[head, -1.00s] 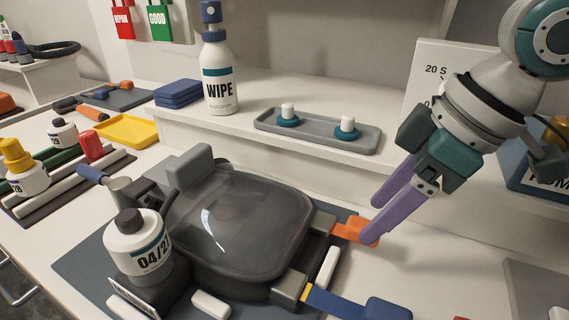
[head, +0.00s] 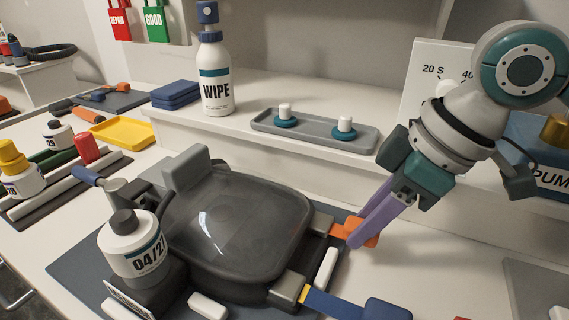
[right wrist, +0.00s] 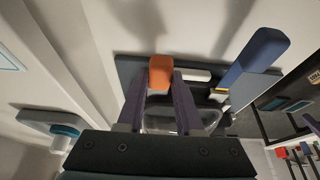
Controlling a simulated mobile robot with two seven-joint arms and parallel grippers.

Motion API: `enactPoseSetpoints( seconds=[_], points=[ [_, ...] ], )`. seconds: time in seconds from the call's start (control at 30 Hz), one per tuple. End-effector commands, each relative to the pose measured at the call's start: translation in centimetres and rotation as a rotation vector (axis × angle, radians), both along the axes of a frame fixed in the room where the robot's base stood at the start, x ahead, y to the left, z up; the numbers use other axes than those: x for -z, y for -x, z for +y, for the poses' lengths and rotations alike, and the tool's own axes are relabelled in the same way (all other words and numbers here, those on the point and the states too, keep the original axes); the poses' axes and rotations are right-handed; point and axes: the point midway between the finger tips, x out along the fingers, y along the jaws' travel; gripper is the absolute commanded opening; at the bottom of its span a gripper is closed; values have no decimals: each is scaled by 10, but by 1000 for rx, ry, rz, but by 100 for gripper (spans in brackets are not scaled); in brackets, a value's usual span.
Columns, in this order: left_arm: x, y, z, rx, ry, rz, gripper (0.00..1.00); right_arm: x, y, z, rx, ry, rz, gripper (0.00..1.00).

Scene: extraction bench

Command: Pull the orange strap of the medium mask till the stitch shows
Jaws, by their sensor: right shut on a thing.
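The mask with a smoky clear visor (head: 235,225) lies on a dark blue mat (head: 82,270) on the bench. Its orange strap (head: 340,230) comes out of a grey buckle (head: 320,223) at the mask's right side. My right gripper (head: 366,235) is shut on the orange strap's end; its purple fingers slope down to it from the upper right. In the right wrist view the orange end (right wrist: 161,72) sits between the two fingers. No stitch shows on the orange strap. The blue strap (head: 340,303) leaves the lower buckle with a yellow band (head: 304,293) beside it. My left gripper is not in view.
A canister marked 04/21 (head: 133,247) stands at the mask's left front. A shelf behind holds a WIPE bottle (head: 215,85) and a grey tray (head: 300,130) with two white-and-teal pieces. A blue PUMP box (head: 545,180) is at the right.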

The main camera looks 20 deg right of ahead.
Motion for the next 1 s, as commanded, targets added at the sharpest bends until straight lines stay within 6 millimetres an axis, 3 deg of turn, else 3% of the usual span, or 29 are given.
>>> enactPoseSetpoints(
  seconds=[0.1,1.0],
  points=[
    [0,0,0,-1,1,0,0,0,0,0,0,0,0,0],
    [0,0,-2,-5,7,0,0,0,0,0,0,0,0,0]
  ],
)
